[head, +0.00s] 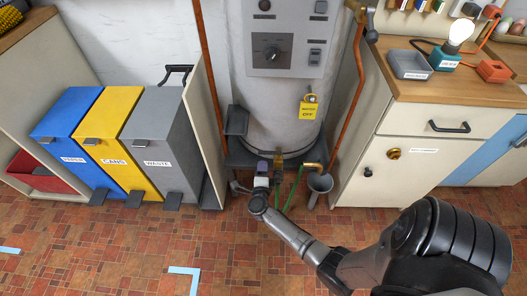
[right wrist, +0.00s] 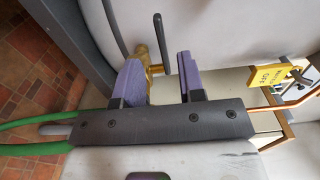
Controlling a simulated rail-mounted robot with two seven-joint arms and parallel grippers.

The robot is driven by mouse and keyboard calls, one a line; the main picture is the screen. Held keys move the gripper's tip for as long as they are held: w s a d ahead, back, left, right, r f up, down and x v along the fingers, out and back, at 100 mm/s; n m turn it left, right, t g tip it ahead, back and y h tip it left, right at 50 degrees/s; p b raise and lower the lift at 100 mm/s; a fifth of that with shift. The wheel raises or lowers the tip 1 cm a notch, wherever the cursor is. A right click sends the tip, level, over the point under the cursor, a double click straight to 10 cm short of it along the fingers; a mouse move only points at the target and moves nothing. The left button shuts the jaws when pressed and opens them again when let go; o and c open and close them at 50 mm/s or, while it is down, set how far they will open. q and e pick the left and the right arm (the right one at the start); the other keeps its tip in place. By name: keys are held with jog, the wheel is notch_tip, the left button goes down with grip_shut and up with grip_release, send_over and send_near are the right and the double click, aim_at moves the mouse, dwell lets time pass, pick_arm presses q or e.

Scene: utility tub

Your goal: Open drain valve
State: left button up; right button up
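The brass drain valve (right wrist: 150,58) sits low on the pale tank (head: 275,105), with a dark lever handle (right wrist: 162,40) standing up from it. In the head view the brass valve body (head: 279,161) shows just beside my gripper. My right gripper (head: 262,172) is at the foot of the tank, in front of the valve. In the right wrist view its purple fingers (right wrist: 160,66) are apart, with the lever showing in the gap beyond the tips. I cannot tell whether a finger touches the valve; the left finger hides part of it. My left gripper is not in view.
A green hose (head: 292,188) hangs by the valve, next to a grey drain funnel (head: 319,183) and a copper pipe (head: 349,90). A yellow tag (head: 308,110) hangs on the tank. Bins (head: 158,135) stand left, a cabinet (head: 405,170) right. The tiled floor in front is mostly clear.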

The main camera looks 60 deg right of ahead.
aim_at(264, 152)
jog(key=b+x, duration=0.3)
jog(key=x, duration=0.5)
jog(key=shift+w+d, duration=0.1)
jog(key=shift+d, duration=0.15)
jog(key=shift+b+x, duration=0.35)
jog(key=shift+x, duration=0.4)
jog(key=c, duration=0.6)
grip_shut()
